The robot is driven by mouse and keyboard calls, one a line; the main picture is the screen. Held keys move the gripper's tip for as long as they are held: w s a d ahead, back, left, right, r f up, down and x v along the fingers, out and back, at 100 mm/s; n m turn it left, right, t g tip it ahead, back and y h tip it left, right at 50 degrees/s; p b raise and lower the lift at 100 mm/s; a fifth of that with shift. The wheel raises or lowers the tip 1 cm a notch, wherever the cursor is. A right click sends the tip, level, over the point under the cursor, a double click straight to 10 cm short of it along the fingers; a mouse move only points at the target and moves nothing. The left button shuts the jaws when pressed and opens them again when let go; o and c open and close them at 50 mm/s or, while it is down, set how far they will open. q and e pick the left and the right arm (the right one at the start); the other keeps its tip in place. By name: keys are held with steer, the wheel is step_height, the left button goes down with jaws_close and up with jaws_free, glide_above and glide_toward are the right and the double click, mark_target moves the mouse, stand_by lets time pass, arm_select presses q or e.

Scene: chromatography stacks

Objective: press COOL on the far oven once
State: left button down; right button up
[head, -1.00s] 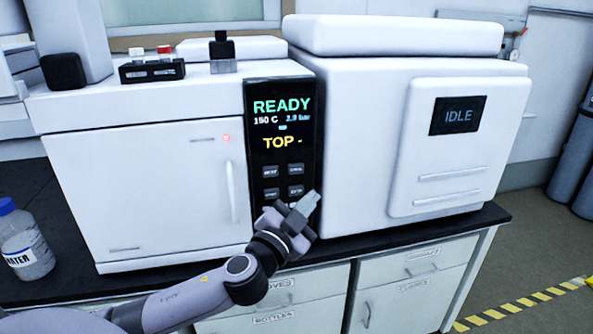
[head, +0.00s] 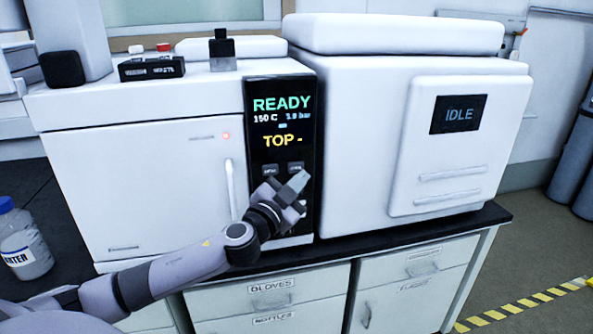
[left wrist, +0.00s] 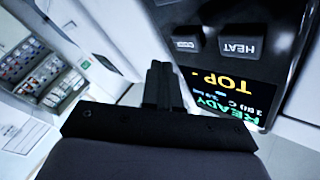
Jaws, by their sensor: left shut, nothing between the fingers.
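The white oven (head: 150,190) has a black control panel reading READY, 150 C and TOP -, which also shows upside down in the left wrist view (left wrist: 275,60). In the head view the HEAT button (head: 270,170) is on the left of the upper row and the COOL button (head: 296,167) on the right. In the left wrist view they are HEAT (left wrist: 240,45) and, left of it, COOL (left wrist: 187,45), its label hard to read. My left gripper (head: 299,181) is shut and empty, just below COOL; contact cannot be told. My right gripper is out of view.
A white instrument (head: 370,150) with an IDLE screen stands right of the panel. A water bottle (head: 24,245) stands at the left on the dark bench. A vial rack (head: 151,68) sits on top of the oven. Drawers are below.

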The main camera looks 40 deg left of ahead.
mark_target(303, 165)
arm_select(q)
steer(key=shift+w+a, duration=0.5)
steer(key=shift+a, duration=0.1)
steer(key=shift+w+a, duration=0.1)
stand_by(1.6)
steer(key=shift+w+a+b, duration=0.2)
steer(key=shift+b, duration=0.1)
steer(key=shift+w+a, duration=0.3)
steer(key=shift+a, duration=0.1)
stand_by(0.7)
steer(key=shift+s+d, duration=0.1)
steer(key=shift+d, duration=0.05)
steer(key=shift+s+d, duration=0.5)
steer(key=shift+d, duration=0.05)
steer(key=shift+s+d+p, duration=0.4)
steer(key=shift+s+d, duration=1.25)
steer(key=shift+d, duration=0.25)
steer(key=shift+f, duration=0.1)
